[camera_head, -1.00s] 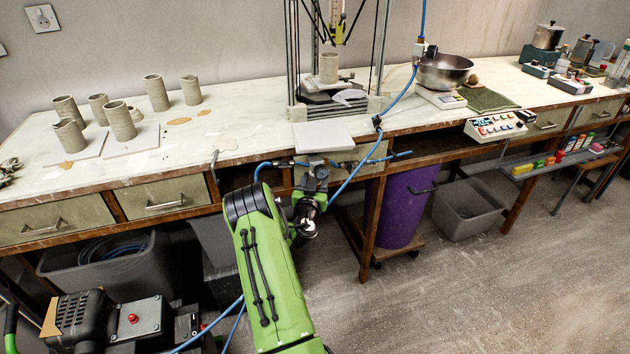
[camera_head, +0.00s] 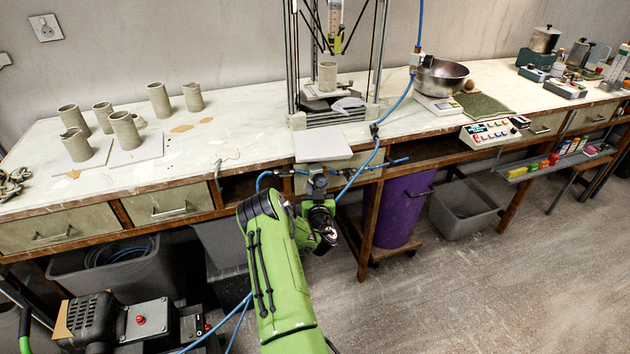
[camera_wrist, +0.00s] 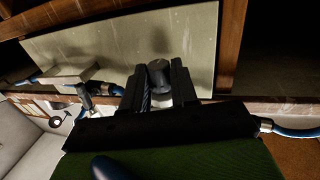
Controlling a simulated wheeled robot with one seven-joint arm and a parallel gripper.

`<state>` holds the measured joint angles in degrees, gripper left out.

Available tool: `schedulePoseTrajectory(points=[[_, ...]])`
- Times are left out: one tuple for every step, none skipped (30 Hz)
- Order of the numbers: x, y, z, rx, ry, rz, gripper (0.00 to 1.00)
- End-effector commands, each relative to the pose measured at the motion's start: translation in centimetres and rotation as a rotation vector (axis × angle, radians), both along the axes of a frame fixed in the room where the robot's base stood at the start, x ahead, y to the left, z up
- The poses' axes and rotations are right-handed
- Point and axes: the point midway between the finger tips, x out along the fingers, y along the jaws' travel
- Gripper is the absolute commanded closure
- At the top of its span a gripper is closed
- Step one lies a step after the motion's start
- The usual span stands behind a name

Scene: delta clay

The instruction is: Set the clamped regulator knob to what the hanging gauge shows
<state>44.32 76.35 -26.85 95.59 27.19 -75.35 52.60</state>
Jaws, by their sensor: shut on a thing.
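The regulator (camera_head: 316,181) sits at the bench's front edge, below a grey plate, with blue hoses on both sides. My gripper (camera_wrist: 159,83) is at its front, mostly hidden behind my arm in the head view. In the wrist view its two dark fingers stand either side of the dark round knob (camera_wrist: 158,70), shut on it. The knob's setting marks cannot be read. A marked clear tube with yellow parts (camera_head: 335,18) hangs in the metal frame at the back; it may be the gauge, but no reading is legible.
A drawer front (camera_wrist: 100,45) lies close behind the knob. A blue hose (camera_head: 350,182) rises beside the regulator. Below stand a purple bin (camera_head: 402,212) and a grey crate (camera_head: 463,210). Clay cylinders (camera_head: 125,130) stand on the bench at left. The floor at right is clear.

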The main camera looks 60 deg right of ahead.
Motion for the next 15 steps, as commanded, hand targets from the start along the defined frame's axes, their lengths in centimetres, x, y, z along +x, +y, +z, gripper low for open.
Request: schedulePoseTrajectory(points=[[0.0, 0.04, 0.23, 0.001, -0.001, 0.011, 1.0], [-0.02, 0.05, 0.17, 0.001, -0.001, 0.016, 1.0], [-0.02, 0.06, 0.09, 0.001, -0.002, 0.019, 1.0], [-0.02, 0.06, 0.04, 0.0, -0.002, 0.021, 1.0], [-0.02, 0.06, 0.01, 0.0, -0.002, 0.022, 1.0], [-0.01, 0.05, -0.03, 0.0, -0.002, 0.022, 1.0], [-0.01, 0.05, -0.06, 0.0, -0.002, 0.022, 1.0], [-0.01, 0.05, -0.07, -0.001, -0.003, 0.021, 1.0], [-0.01, 0.05, -0.07, -0.001, -0.003, 0.021, 1.0], [-0.01, 0.05, -0.08, -0.001, -0.003, 0.021, 1.0], [0.0, 0.06, -0.08, -0.001, -0.003, 0.021, 1.0], [0.0, 0.06, -0.08, -0.001, -0.003, 0.021, 0.69], [0.0, 0.05, -0.08, -0.001, -0.003, 0.021, 0.64], [0.0, 0.06, -0.08, -0.001, -0.003, 0.021, 0.6], [0.0, 0.05, -0.07, -0.001, -0.003, 0.021, 0.54]])
